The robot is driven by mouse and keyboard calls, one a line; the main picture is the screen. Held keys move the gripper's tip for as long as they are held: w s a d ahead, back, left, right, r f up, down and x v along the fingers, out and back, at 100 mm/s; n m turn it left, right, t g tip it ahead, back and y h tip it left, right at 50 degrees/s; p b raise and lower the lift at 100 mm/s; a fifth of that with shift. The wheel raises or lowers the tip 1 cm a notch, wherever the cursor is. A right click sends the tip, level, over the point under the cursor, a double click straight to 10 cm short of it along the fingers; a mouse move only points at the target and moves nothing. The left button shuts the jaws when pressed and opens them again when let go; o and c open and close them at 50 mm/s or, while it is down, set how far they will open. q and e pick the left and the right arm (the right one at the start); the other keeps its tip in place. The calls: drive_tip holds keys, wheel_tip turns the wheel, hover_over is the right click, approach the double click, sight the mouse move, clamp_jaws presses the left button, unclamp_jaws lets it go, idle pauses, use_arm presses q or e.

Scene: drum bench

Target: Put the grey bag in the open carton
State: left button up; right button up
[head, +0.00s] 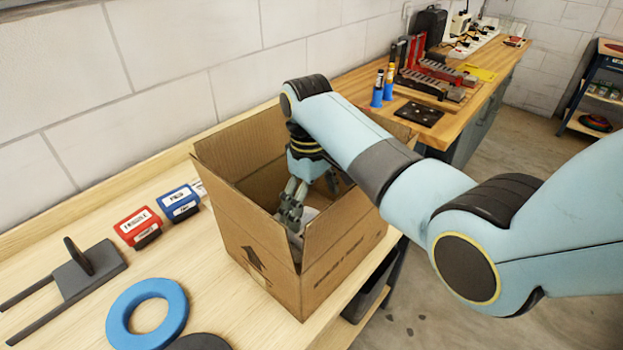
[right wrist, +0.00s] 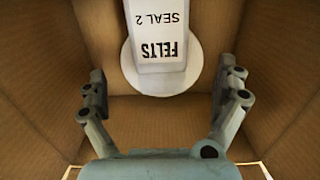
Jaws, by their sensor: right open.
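The open carton (head: 268,268), brown cardboard with its top open, stands on the wooden bench. My right gripper (head: 292,212) reaches down inside it. In the right wrist view my right gripper (right wrist: 160,98) is open, its fingers apart with nothing between the tips. A pale grey-white item with a round base, lettered "FELTS SEAL 2" (right wrist: 158,68), lies in the carton beyond the fingertips, apart from them; it looks like the grey bag. In the head view only a pale bit of it shows beside the fingers. My left gripper is not in view.
Left of the carton are a red block (head: 138,227), a blue block (head: 178,203), a blue ring (head: 147,312) and a dark grey stand (head: 88,268). A second bench (head: 450,125) with tools and blue bottles is behind. The carton walls close around my right gripper.

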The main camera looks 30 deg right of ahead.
wheel_tip(320, 180, up, 10)
drive_tip(key=b, duration=0.1)
drive_tip(key=shift+w, duration=0.25)
drive_tip(key=shift+f, duration=0.1)
